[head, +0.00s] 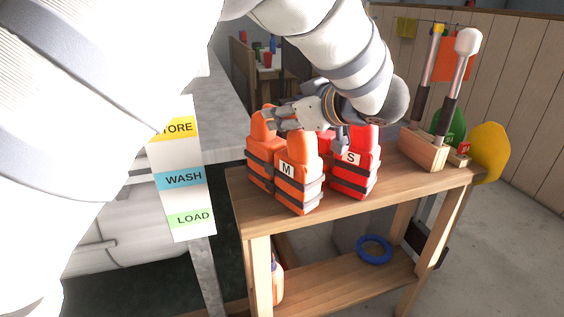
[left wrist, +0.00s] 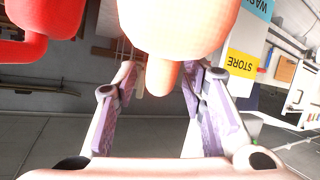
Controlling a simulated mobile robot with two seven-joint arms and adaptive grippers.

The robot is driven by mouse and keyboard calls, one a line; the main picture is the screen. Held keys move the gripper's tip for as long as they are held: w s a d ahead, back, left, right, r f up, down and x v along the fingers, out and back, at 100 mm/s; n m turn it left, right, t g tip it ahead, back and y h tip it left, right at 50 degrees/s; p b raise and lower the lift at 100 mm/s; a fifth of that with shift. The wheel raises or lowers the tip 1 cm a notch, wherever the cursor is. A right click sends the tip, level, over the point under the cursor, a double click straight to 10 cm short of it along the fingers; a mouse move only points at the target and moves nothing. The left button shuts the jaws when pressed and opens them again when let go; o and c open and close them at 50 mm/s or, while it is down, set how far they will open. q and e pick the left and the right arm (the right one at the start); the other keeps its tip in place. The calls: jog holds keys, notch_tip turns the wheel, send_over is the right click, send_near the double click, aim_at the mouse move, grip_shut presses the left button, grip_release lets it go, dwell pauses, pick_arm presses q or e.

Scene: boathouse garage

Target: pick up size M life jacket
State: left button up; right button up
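The orange life jacket with the M label (head: 297,180) stands upright at the table's front left. Another orange life jacket (head: 261,158) stands behind it to the left, with no label visible. A red life jacket marked S (head: 356,168) stands to the right. My left gripper (head: 278,117) is above the jackets, by the orange tops. In the left wrist view the fingers (left wrist: 158,92) are apart, with a peach-orange jacket part (left wrist: 175,35) between and beyond them. I cannot tell which orange jacket it is. My right gripper is not in view.
More red shows behind the M jacket (head: 325,143). The wooden table (head: 390,190) has a wooden holder (head: 423,150) with upright poles at its right. A blue ring (head: 374,249) lies on the lower shelf. Store, wash and load signs (head: 183,179) hang at left.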

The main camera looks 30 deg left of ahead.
pick_arm(q)
grip_shut()
jog(key=shift+r, duration=0.1)
